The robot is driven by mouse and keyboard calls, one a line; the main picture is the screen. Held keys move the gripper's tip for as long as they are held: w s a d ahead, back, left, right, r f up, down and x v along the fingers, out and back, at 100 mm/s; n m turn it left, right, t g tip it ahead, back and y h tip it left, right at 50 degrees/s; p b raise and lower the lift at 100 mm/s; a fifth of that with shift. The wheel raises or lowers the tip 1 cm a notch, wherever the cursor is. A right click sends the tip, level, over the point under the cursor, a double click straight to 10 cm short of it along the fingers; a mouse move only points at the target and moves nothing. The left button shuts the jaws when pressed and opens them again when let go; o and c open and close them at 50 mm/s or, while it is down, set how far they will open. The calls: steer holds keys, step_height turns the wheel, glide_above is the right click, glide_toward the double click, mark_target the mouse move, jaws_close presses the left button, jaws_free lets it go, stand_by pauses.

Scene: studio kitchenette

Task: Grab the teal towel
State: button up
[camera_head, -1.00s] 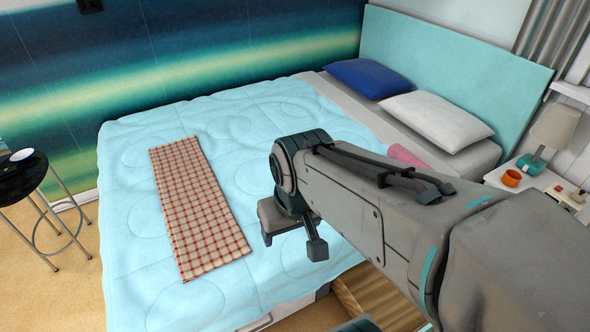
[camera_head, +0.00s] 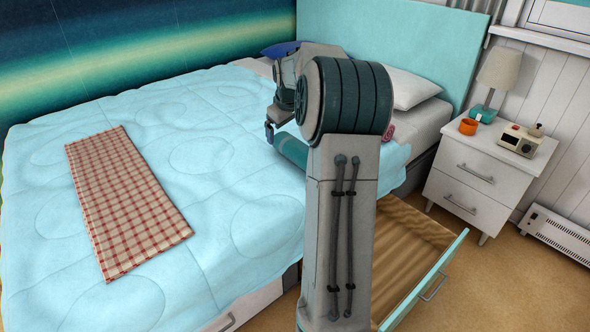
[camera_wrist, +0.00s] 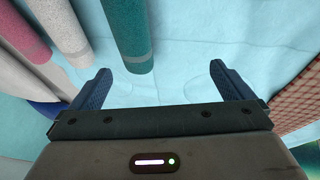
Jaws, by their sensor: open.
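The teal towel is rolled and lies on the light blue bed. In the wrist view the teal towel (camera_wrist: 128,36) enters from the top edge, and its banded end lies between my fingers' lines, nearer the left finger. In the head view a part of the teal towel (camera_head: 291,149) shows beside my arm, which hides the rest. My gripper (camera_wrist: 159,68) is open with nothing between its fingers, and the towel's end is just ahead of them. In the head view my gripper (camera_head: 270,130) is over the bed, partly hidden by my arm.
A grey-white rolled towel (camera_wrist: 60,28) and a pink one (camera_wrist: 28,38) lie left of the teal one. A checked cloth (camera_head: 125,200) lies on the bed's left. An open drawer (camera_head: 430,275) juts out below the bed. A nightstand (camera_head: 475,180) stands right.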

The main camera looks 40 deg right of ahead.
steer(key=b, duration=0.2)
glide_toward(291, 147)
steer(key=s, duration=0.1)
steer(key=s+d, duration=0.1)
steer(key=s, duration=0.1)
steer(key=shift+s+d+r, duration=0.1)
steer(key=shift+s+d, duration=0.1)
steer(key=shift+d, duration=0.05)
steer(key=b+x, duration=0.2)
steer(key=x, duration=0.6)
steer(key=shift+d, duration=0.15)
steer(key=b+x, duration=0.2)
steer(key=x, duration=0.3)
steer(key=shift+w+d+f, duration=0.1)
steer(key=shift+w+f, duration=0.05)
steer(key=shift+f, duration=0.15)
steer(key=c, duration=1)
